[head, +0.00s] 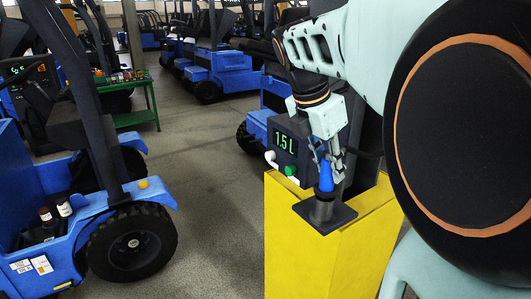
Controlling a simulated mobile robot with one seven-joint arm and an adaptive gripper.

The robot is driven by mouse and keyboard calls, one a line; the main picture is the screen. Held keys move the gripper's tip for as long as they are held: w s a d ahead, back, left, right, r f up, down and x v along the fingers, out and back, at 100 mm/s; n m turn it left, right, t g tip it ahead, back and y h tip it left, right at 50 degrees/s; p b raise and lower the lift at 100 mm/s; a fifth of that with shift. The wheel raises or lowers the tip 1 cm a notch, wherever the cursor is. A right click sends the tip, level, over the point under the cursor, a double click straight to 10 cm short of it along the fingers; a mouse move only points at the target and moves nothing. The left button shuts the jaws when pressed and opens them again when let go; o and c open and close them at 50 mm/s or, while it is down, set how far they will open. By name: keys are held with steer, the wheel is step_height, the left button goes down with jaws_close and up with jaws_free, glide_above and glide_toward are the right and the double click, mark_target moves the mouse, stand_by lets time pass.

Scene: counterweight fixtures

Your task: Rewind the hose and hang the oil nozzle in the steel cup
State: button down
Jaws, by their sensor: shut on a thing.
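My gripper (329,157) points down in the head view and is shut on the blue oil nozzle (327,181). The nozzle is upright. Its lower end is at the mouth of the steel cup (321,209); I cannot tell how deep it sits. The cup stands on a dark square plate (340,218) on top of the yellow cabinet (305,247). A dark display box (285,150) behind reads 1.5 L. I cannot clearly make out the hose; my arm covers much of the area behind the nozzle.
The display box carries a green button (291,170) and a white lever (271,158). A blue forklift (85,205) with small bottles stands at the left. A green table (133,118) stands behind it. Bare floor (215,200) lies between forklift and cabinet.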

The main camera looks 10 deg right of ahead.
steer(key=shift+f, duration=0.1)
stand_by(0.3)
steer(key=shift+f, duration=0.5)
steer(key=shift+s+f, duration=0.1)
steer(key=shift+f, duration=0.2)
stand_by(0.5)
steer(key=c, duration=1.5)
jaws_free()
steer(key=shift+c, duration=0.2)
steer(key=shift+r, duration=0.1)
steer(key=p+v, duration=0.8)
steer(key=v, duration=0.2)
